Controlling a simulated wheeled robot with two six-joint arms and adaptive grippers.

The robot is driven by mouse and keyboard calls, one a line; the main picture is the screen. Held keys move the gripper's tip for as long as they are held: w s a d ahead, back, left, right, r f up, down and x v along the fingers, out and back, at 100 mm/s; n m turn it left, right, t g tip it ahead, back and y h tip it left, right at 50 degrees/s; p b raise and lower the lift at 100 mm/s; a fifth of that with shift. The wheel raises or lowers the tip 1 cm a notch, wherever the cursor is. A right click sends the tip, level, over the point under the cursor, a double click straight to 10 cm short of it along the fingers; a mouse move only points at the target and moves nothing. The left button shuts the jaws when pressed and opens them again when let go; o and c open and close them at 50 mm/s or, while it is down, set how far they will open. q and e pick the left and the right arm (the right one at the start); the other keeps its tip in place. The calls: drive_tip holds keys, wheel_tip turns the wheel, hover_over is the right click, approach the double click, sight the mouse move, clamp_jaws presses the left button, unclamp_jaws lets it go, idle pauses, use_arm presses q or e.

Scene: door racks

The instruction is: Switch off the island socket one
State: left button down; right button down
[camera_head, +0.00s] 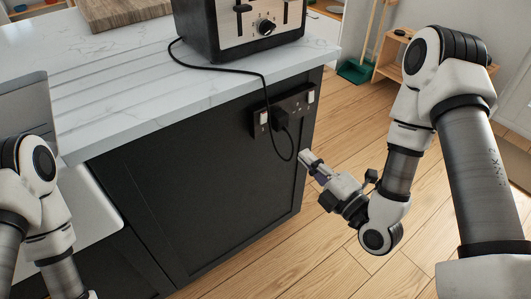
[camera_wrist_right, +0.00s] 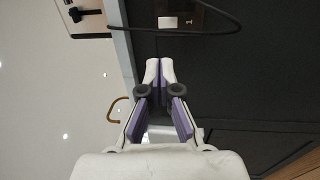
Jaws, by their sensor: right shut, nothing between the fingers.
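The island socket (camera_head: 295,102) is a dark double outlet on the dark end panel of the kitchen island. It has a white switch at each end, and a black plug (camera_head: 281,117) sits in it. In the right wrist view, a white switch (camera_wrist_right: 168,22) marked 1 shows near the top. My right gripper (camera_head: 305,156) is shut and empty, below and to the right of the socket and apart from it. In the right wrist view its fingertips (camera_wrist_right: 160,66) meet below the switch. My left gripper is out of frame; only its arm shows at the left.
A black cable (camera_head: 268,90) runs from the toaster (camera_head: 240,25) over the counter edge and loops below the socket; it also shows in the right wrist view (camera_wrist_right: 232,27). The marble countertop (camera_head: 130,95) overhangs the panel. Wooden floor lies open to the right.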

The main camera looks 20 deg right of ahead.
drive_tip(key=f, duration=0.1)
approach(265, 116)
drive_tip(key=x, duration=0.7)
drive_tip(key=shift+w+r, duration=0.1)
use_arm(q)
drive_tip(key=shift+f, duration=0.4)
